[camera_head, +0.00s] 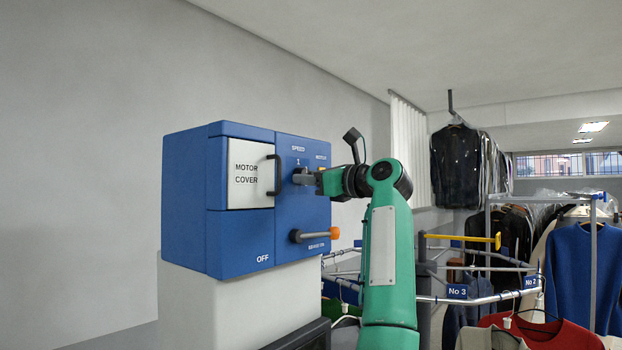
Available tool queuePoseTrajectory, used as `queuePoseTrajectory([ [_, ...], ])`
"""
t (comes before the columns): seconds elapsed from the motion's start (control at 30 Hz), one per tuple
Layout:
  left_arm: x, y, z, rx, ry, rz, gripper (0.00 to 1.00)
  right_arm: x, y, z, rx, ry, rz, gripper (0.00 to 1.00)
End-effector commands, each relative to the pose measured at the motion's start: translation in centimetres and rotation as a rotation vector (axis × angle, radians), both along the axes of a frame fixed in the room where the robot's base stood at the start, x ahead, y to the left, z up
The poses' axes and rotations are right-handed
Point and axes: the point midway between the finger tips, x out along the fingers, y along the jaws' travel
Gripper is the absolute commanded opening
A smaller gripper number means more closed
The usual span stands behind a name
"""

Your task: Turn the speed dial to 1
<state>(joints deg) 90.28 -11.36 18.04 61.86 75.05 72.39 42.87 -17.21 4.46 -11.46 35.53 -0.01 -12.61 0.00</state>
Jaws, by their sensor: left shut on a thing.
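The blue control box (235,242) stands on a white pedestal at the left of the view. Its front has a "SPEED" label with a "1" mark below it, at the upper right. My left gripper (300,177) reaches in from the right side of the box and is shut on the speed dial (299,171), just under the "1". The gripper hides most of the dial, so I cannot tell where its pointer stands. My right gripper is not in view.
A white motor cover (247,174) with a dark handle (275,175) is left of the dial. A lever with an orange knob (334,233) sticks out below my gripper. Garment rails with a "No 3" sign (457,292) and hanging clothes fill the right.

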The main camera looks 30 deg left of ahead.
Motion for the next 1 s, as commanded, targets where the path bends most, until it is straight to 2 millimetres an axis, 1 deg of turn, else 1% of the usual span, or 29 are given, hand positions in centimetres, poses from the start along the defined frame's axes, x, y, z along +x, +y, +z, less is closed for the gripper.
queuePoseTrajectory([
  [0.17, 0.0, 0.0, -0.1, -0.002, 0.000, 0.000, 0.12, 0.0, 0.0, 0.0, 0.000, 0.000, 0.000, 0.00],
  [0.2, 0.0, 0.0, -0.1, -0.002, 0.000, 0.000, 0.39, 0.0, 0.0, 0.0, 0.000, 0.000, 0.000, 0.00],
  [0.3, 0.0, 0.0, -0.1, -0.001, 0.000, 0.000, 0.57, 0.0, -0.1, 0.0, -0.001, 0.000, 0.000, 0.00],
  [0.57, 0.0, 0.0, 0.0, 0.000, 0.000, 0.000, 0.57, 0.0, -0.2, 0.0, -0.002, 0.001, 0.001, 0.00],
  [0.67, 0.0, -0.5, -0.2, 0.000, 0.000, -0.001, 0.57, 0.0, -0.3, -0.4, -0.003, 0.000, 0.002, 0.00],
  [0.77, -0.2, -1.6, -0.5, 0.001, 0.000, -0.002, 0.57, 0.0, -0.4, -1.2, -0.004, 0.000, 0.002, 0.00],
  [0.87, -0.4, -3.6, -0.8, 0.001, -0.001, -0.004, 0.57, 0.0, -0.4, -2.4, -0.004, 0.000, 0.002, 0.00],
  [1.0, -0.8, -6.9, -1.1, 0.002, -0.001, -0.004, 0.57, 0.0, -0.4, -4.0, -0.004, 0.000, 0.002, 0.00],
])
